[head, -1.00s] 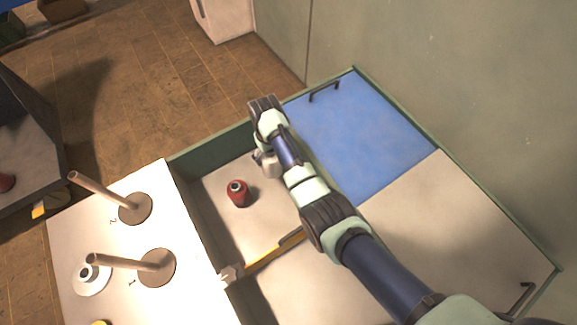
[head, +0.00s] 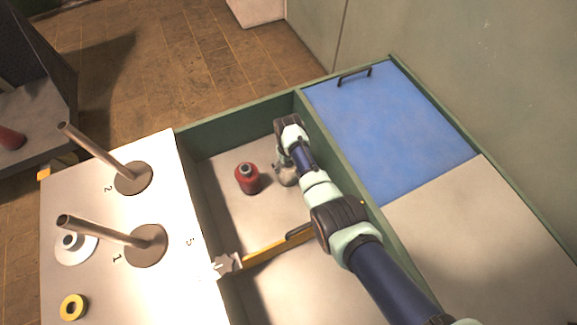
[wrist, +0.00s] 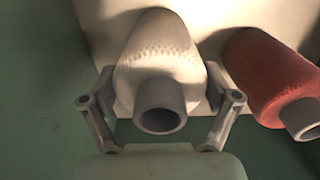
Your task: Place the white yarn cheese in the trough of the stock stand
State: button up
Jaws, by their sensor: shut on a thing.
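The white yarn cheese (wrist: 160,63), a pale cone with a grey tube end, sits between the fingers of my gripper (wrist: 160,118) in the wrist view. My gripper is shut on it. In the head view my gripper (head: 286,174) is low inside a green-walled recess (head: 226,134), close to its right wall, and the arm hides most of the cheese. Whether the cheese touches the recess floor, I cannot tell. A red yarn cone (head: 248,179) stands just left of it, and it also shows in the wrist view (wrist: 272,78). I cannot tell which part is the stock stand's trough.
A white top (head: 190,285) at left carries two tilted posts (head: 98,152) (head: 102,231), a white spool (head: 75,248) and a yellow ring (head: 73,307). A yellow bar (head: 265,253) crosses the recess. A blue panel (head: 385,130) lies right of it. A dark stand (head: 45,105) is far left.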

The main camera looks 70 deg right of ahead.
jog(key=shift+w+d, duration=0.1)
jog(key=o, duration=1.6)
jog(key=shift+f, duration=0.1)
notch_tip(320, 180, up, 12)
jog(key=p, duration=0.7)
jog(key=shift+r+p, duration=0.2)
jog(key=shift+p, duration=0.15)
